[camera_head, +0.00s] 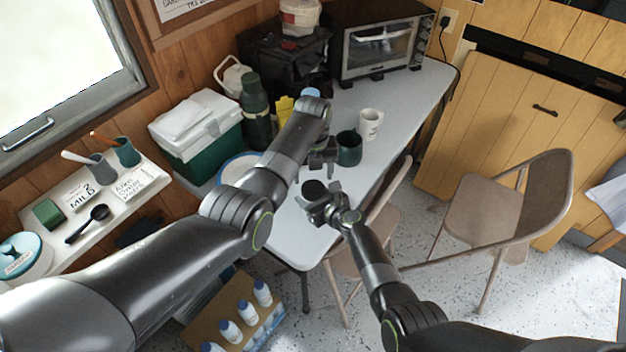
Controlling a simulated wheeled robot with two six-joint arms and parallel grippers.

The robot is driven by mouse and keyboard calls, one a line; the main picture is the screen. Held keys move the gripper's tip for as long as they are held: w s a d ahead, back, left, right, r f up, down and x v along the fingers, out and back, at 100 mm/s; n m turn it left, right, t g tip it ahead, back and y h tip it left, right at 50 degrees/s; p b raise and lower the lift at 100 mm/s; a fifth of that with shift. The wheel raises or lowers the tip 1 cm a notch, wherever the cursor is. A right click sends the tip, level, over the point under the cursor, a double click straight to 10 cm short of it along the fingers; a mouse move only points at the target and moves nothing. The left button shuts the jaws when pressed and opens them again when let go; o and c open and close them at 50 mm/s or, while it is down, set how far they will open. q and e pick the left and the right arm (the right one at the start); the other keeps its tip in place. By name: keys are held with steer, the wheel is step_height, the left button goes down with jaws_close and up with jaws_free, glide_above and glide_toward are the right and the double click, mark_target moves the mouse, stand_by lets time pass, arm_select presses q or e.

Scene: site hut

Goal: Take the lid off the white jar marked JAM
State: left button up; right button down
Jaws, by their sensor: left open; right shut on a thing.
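I cannot read the word JAM on anything in view. A white round container with a blue-teal lid (18,250) stands on the shelf at the far left; its small label is too blurred to read. My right gripper (322,203) is shut on a small dark round thing (314,189), held over the near part of the table. My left gripper (322,160) is open, just left of a dark green mug (349,150) and above the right gripper in the picture. I cannot tell whether it touches the mug. My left arm hides part of the table.
A white mug (369,124) stands behind the green one. A toaster oven (380,48), a green flask (256,110) and a green-and-white cooler (205,135) fill the back and left. A blue-rimmed plate (232,168) is partly hidden. Folding chairs (500,200) stand right.

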mark_target(313, 189)
arm_select(q)
steer(key=shift+f, duration=2.5)
steer(key=shift+c, duration=0.4)
steer(key=c, duration=0.7)
steer(key=n, duration=0.4)
steer(key=shift+c, duration=0.2)
steer(key=n, duration=0.9)
steer(key=shift+n, duration=0.3)
steer(key=o, duration=1.1)
